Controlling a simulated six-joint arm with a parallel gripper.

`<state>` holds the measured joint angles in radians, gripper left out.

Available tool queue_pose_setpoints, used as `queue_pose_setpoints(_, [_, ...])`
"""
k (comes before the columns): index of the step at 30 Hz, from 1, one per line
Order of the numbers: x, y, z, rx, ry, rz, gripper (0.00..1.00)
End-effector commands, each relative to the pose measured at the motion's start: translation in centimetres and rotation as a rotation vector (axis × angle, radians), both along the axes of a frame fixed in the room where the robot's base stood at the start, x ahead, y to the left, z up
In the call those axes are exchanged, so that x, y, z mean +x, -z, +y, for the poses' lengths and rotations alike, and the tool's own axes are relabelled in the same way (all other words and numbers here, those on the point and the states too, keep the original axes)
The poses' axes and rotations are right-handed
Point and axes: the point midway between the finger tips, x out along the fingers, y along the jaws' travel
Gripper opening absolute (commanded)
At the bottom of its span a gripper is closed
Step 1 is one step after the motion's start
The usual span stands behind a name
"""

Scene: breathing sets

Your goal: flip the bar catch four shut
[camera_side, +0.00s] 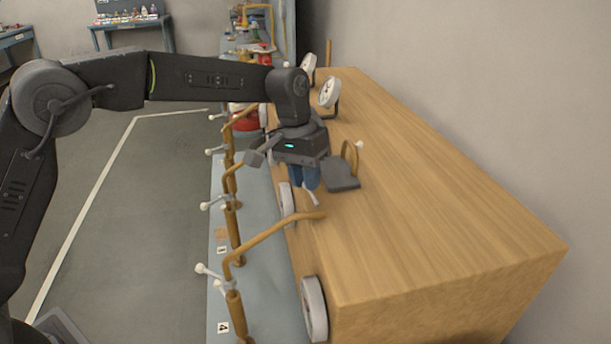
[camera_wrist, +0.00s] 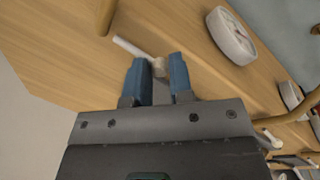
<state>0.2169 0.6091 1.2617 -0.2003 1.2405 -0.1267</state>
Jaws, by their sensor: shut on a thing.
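The post with tag 4 (camera_side: 223,327) stands nearest in the side view. Its brown bar (camera_side: 270,237) reaches over the wooden box top and ends close beside my gripper; its end (camera_wrist: 106,14) also shows in the wrist view. White prongs (camera_side: 207,270) sit on that post. My gripper (camera_side: 309,190) is low over the box top, its blue fingers pointing down. A thin white rod (camera_wrist: 128,46) with a beige knob (camera_wrist: 158,67) reaches between the fingertips, and the gripper is shut on it. The rod (camera_side: 312,199) also shows below the fingers. What it joins is hidden.
A grey plate (camera_side: 341,176) with a brown loop is close right of my gripper. More posts with bars (camera_side: 233,230) stand behind along the left edge.

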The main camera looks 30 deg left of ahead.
Motion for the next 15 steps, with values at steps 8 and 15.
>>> queue_pose_setpoints(8, [0.09, -0.01, -0.05, 0.0, 0.014, -0.001, 0.0])
queue_pose_setpoints(15, [0.72, 0.03, -0.58, 0.0, 0.167, 0.001, 0.0])
